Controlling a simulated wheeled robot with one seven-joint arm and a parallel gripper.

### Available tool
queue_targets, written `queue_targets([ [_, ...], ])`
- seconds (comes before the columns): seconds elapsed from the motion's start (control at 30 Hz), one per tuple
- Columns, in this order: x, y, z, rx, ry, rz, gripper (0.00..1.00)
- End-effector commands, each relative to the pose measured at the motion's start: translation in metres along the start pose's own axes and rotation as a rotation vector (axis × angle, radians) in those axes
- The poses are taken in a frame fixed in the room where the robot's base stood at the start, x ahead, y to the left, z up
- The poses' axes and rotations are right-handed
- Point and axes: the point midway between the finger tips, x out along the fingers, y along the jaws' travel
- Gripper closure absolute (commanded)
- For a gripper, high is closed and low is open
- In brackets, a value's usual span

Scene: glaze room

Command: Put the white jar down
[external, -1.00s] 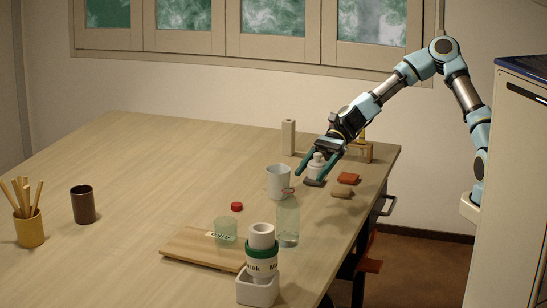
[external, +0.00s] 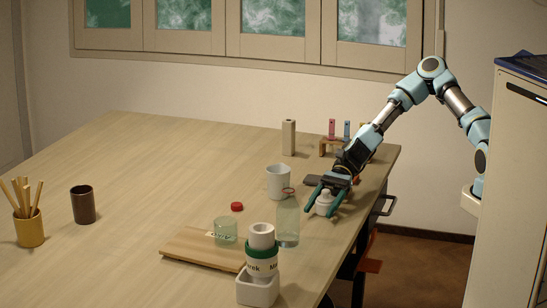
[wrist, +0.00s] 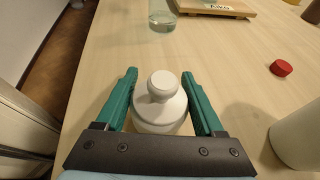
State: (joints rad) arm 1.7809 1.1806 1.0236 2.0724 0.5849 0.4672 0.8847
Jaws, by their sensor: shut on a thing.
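The white jar (external: 324,205) is a small, round-shouldered jar with a knob-like top. It is upright between the teal fingers of my gripper (external: 322,200), near the table's right edge. In the wrist view the jar (wrist: 160,103) sits between the two fingers (wrist: 160,80), which are shut on it. Its base is low over or on the tabletop; I cannot tell whether it touches. The lower part is partly hidden by the gripper.
Left of the jar stand a clear bottle (external: 288,220) and a white cup (external: 279,184).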

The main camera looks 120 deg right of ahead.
Motion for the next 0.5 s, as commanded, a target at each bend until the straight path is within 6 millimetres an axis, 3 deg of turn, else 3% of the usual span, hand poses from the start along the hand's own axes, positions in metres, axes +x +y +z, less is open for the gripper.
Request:
queue_targets([
  [0.37,0.0016,0.0,-0.0037,-0.001,-0.001,0.0,1.0],
  [0.4,0.0015,0.0,-0.0039,-0.001,0.0,0.0,0.27],
  [0.5,0.0014,0.0,-0.0037,-0.001,0.0,0.0,0.15],
])
